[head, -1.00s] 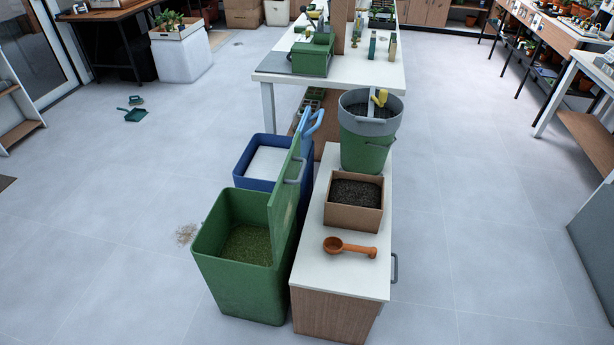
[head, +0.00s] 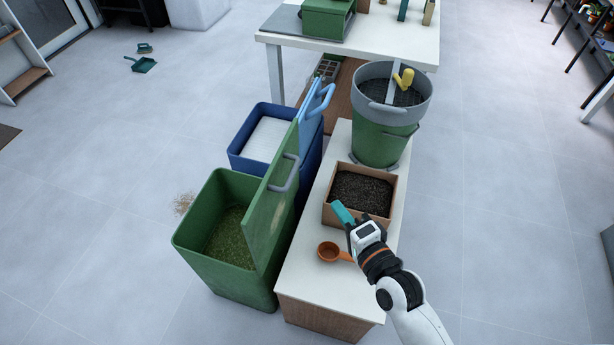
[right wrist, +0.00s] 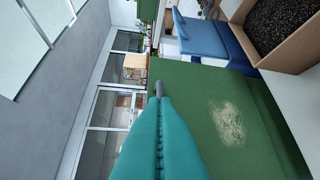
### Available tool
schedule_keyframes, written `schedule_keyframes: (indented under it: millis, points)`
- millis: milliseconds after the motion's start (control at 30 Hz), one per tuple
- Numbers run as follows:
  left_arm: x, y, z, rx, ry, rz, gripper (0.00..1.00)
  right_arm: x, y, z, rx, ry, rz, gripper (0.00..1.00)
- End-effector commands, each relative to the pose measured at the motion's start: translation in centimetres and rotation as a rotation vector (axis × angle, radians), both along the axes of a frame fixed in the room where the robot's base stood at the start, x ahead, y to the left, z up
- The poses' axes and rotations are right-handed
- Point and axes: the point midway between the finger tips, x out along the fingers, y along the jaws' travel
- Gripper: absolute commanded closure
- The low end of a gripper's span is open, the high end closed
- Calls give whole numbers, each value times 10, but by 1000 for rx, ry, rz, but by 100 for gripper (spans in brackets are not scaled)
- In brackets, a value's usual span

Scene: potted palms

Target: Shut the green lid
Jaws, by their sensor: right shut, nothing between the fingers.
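The green lid (head: 268,212) stands open and upright, hinged on the right side of the green bin (head: 222,275), with a grey handle (head: 285,172) on it. Dull green material lies inside the bin. My right gripper (head: 339,208) is shut and empty, with teal fingers, above the white cabinet top and right of the lid, apart from it in the head view. In the right wrist view the shut fingers (right wrist: 160,105) point toward the lid's broad green face (right wrist: 205,100), which has a pale worn patch. My left gripper is not in view.
A blue bin (head: 243,155) with its lid up stands behind the green one. The white cabinet (head: 305,265) carries a box of dark soil (head: 345,215), an orange scoop (head: 328,251) and a grey-green bucket (head: 375,150).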

Motion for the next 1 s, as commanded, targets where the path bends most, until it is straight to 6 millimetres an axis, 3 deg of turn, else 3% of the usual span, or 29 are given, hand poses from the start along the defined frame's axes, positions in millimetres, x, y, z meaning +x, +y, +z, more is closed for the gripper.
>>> schedule_keyframes:
  millis: [400, 633, 1000]
  points:
    - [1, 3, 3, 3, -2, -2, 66, 78, 39, -10, -4, -3, 1, 100]
    - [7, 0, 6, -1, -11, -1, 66, 85, 68, -16, -2, 0, -1, 100]
    - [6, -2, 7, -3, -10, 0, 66, 87, 74, -18, -5, -2, 0, 100]
